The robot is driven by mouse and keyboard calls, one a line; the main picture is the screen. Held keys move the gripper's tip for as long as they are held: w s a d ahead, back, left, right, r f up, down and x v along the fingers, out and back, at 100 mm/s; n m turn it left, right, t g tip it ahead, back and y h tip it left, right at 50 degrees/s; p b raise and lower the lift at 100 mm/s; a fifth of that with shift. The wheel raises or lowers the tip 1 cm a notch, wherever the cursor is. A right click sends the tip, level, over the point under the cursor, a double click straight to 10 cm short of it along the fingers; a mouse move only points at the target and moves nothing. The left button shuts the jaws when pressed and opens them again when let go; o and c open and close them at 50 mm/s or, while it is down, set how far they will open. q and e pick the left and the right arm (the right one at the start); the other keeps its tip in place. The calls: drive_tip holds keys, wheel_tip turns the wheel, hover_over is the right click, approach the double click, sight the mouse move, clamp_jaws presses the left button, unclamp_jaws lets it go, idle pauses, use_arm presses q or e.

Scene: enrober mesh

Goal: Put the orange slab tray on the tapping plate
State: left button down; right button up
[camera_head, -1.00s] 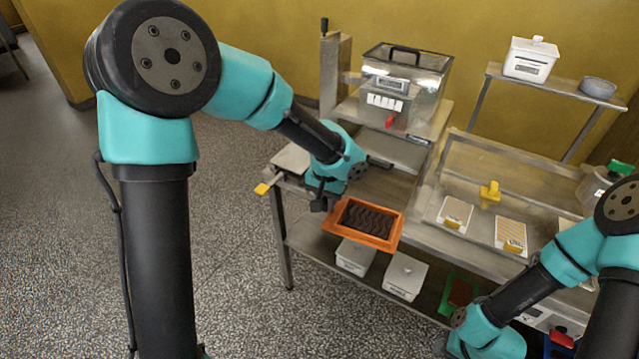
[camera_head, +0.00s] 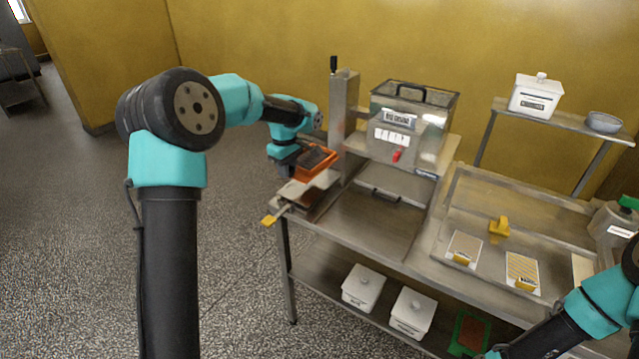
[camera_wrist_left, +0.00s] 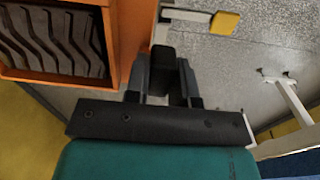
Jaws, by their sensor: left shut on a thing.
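The orange slab tray (camera_head: 318,170) holds dark wavy slabs. In the camera_head view it appears over the back part of the pale tapping plate (camera_head: 297,190), at the table's left end. I cannot tell whether it touches the plate. My left gripper (camera_head: 285,168) is at the tray's left side. In the left wrist view the left gripper (camera_wrist_left: 163,78) is shut on a dark piece beside the tray, seemingly its handle. The orange rim (camera_wrist_left: 130,35) and dark slabs (camera_wrist_left: 55,40) show at upper left there. My right arm shows at lower right, its gripper out of frame.
A yellow-tipped lever (camera_head: 268,220) sticks out at the plate's front left. White lidded boxes (camera_head: 363,288) sit below.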

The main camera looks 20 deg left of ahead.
use_arm(q)
drive_tip(key=shift+w+d+n, duration=0.2)
drive_tip(key=shift+w+n, duration=0.2)
drive_tip(key=shift+w, duration=0.3)
drive_tip(key=shift+f, duration=0.15)
drive_tip(key=shift+f, duration=1.95)
drive_tip(key=shift+f, duration=2)
drive_tip(key=shift+f, duration=0.1)
drive_tip(key=c, duration=1)
unclamp_jaws()
drive_tip(key=shift+o, duration=0.2)
